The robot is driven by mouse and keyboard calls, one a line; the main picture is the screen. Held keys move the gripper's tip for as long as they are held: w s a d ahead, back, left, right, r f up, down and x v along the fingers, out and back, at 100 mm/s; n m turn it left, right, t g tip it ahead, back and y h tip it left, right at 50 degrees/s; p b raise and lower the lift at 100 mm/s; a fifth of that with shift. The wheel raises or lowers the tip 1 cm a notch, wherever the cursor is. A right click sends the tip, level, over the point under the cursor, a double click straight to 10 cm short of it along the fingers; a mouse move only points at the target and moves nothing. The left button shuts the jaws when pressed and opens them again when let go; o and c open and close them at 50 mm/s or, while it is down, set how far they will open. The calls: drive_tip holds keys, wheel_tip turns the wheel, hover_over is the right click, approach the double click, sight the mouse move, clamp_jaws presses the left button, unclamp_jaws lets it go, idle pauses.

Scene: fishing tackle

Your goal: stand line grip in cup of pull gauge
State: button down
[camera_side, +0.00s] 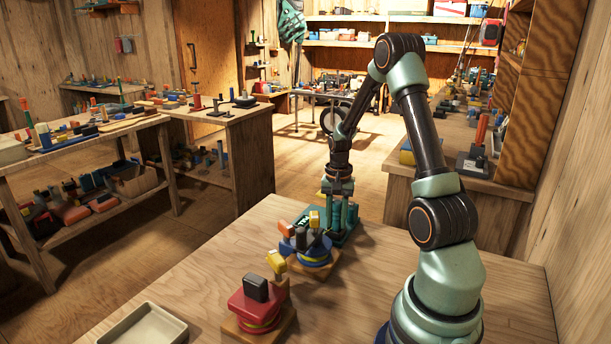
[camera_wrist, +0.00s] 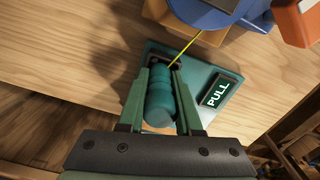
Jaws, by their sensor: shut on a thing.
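The line grip (camera_wrist: 158,97) is a ribbed teal cylinder between the two green fingers of my gripper (camera_wrist: 166,82) in the wrist view. My gripper is shut on it. A thin yellow line (camera_wrist: 186,50) runs from its far end towards a blue reel (camera_wrist: 212,8). The pull gauge (camera_wrist: 222,72) is a teal plate with a black PULL label, below and beside the grip. In the side view the gauge (camera_side: 346,237) lies under my gripper (camera_side: 341,216). The cup is mostly hidden by fingers and grip; I cannot tell whether the grip rests in it.
The blue reel on a wooden block (camera_side: 312,251) stands close in front of the gauge. A red reel (camera_side: 254,302) stands nearer the camera, and an empty pale tray (camera_side: 146,328) lies at the front left. The bench right of the reels is clear.

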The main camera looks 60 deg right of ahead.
drive_tip(key=shift+s+a+f, duration=0.1)
drive_tip(key=shift+f, duration=0.65)
drive_tip(key=c, duration=0.5)
unclamp_jaws()
wheel_tip(320, 180, up, 14)
drive_tip(key=shift+f, duration=0.2)
drive_tip(key=a+r+n+t, duration=0.2)
drive_tip(key=a+n, duration=0.3)
drive_tip(key=a, duration=0.4)
drive_tip(key=a+r+n+t, duration=0.1)
drive_tip(key=a+r+n, duration=0.2)
drive_tip(key=a, duration=0.6)
drive_tip(key=a+r+n+t, duration=0.2)
drive_tip(key=a+r+n, duration=0.1)
drive_tip(key=a+n, duration=0.4)
drive_tip(key=shift+s+a+r+t, duration=0.1)
drive_tip(key=shift+a+r+t, duration=0.1)
drive_tip(key=shift+a, duration=0.55)
drive_tip(key=shift+s+a+r+t, duration=0.1)
drive_tip(key=shift+a+r, duration=0.05)
drive_tip(key=shift+a, duration=0.55)
